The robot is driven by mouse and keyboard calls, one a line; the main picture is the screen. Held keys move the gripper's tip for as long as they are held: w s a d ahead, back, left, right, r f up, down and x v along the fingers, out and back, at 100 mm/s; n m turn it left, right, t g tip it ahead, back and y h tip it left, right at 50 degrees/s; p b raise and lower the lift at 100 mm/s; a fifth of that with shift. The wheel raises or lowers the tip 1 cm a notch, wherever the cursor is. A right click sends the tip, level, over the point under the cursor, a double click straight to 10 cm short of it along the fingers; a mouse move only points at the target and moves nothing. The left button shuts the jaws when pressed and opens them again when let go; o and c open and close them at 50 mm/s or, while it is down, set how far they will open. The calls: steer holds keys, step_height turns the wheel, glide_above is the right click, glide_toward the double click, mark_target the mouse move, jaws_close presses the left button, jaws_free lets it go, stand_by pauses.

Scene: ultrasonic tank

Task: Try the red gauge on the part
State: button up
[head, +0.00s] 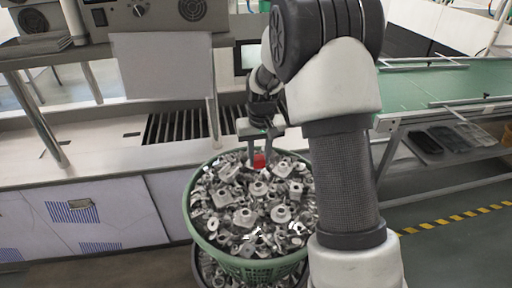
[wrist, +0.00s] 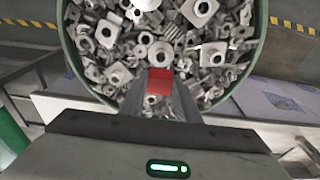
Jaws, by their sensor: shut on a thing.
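The red gauge (head: 259,160) is a small red block held between the fingertips of my gripper (head: 260,158). My gripper is shut on it, just above the heap of grey metal parts (head: 255,205) in the green basket (head: 252,264). In the wrist view the red gauge (wrist: 160,81) sits between the two fingers, with the parts behind it. The parts are flanged pieces with round holes, piled in many directions. I cannot tell which one is the task's part, nor whether the gauge touches any of them.
A long bench (head: 120,155) with a slotted grate (head: 180,125) runs behind the basket. A green-topped conveyor table (head: 440,80) stands at the right, with dark trays (head: 440,138) below. A control box (head: 140,18) is at upper left. Open floor with yellow-black tape (head: 450,220) lies at lower right.

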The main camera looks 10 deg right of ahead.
mark_target(259, 168)
steer(key=shift+s+f+b, duration=0.2)
steer(key=shift+f+b, duration=0.25)
steer(key=shift+f, duration=0.15)
steer(key=shift+w+f+b, duration=0.1)
steer(key=shift+f+b, duration=1.35)
steer(key=shift+f, duration=1.1)
steer(key=shift+f+b, duration=0.85)
steer(key=shift+f, duration=0.2)
steer(key=shift+r, duration=0.1)
steer(key=shift+r+p, duration=1.4)
steer(key=shift+r, duration=0.85)
steer(key=shift+r+p, duration=1.25)
steer(key=shift+r, duration=0.75)
